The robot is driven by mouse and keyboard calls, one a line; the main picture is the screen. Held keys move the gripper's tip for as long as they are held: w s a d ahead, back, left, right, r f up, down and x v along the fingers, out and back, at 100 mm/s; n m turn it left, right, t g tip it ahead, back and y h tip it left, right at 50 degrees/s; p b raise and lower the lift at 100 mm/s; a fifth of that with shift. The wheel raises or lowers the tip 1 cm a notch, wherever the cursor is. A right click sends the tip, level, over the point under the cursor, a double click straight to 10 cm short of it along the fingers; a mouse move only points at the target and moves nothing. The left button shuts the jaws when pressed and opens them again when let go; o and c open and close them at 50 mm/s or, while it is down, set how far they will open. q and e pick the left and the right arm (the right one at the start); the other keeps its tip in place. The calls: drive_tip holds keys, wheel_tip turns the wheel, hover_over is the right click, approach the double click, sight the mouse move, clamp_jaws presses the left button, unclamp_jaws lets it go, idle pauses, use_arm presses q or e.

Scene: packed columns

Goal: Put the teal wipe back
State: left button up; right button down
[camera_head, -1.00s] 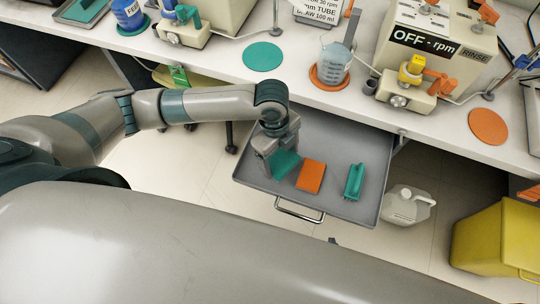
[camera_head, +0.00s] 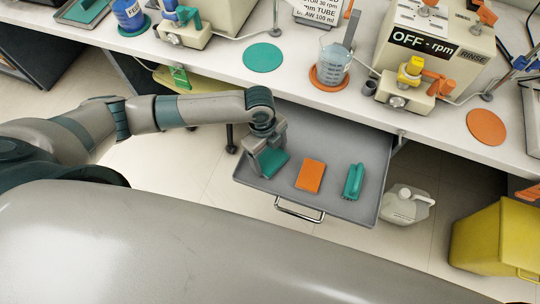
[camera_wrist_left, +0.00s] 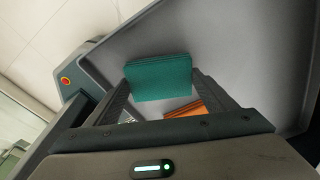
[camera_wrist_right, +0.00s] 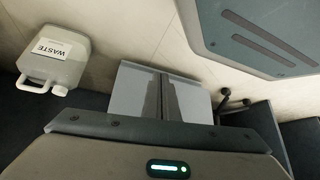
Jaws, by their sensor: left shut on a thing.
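The teal wipe (camera_head: 272,163) is at the left side of the open grey drawer (camera_head: 335,207), just left of an orange wipe (camera_head: 310,176). My left gripper (camera_head: 264,157) is shut on the teal wipe, low in the drawer. In the left wrist view the teal wipe (camera_wrist_left: 160,78) stands between the fingers, and the orange wipe (camera_wrist_left: 186,109) shows partly behind it. I cannot tell whether the teal wipe touches the drawer floor. My right gripper (camera_wrist_right: 163,72) is shut and empty, seen only in its wrist view.
A teal holder-like item (camera_head: 353,182) lies at the drawer's right. A white waste jug (camera_head: 405,205) and a yellow bin (camera_head: 495,240) stand on the floor to the right. The bench above holds a teal disc (camera_head: 263,57), a beaker (camera_head: 335,65) and machines.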

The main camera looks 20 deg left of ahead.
use_arm(q)
drive_tip(key=shift+f, duration=0.5)
use_arm(e)
drive_tip(key=shift+s+d+f, duration=0.25)
drive_tip(key=shift+s+f, duration=0.15)
drive_tip(key=shift+s, duration=0.2)
use_arm(q)
drive_tip(key=shift+f, duration=0.1)
drive_tip(key=o, duration=1.2)
use_arm(e)
drive_tip(key=shift+w+r, duration=0.2)
drive_tip(key=shift+w, duration=0.1)
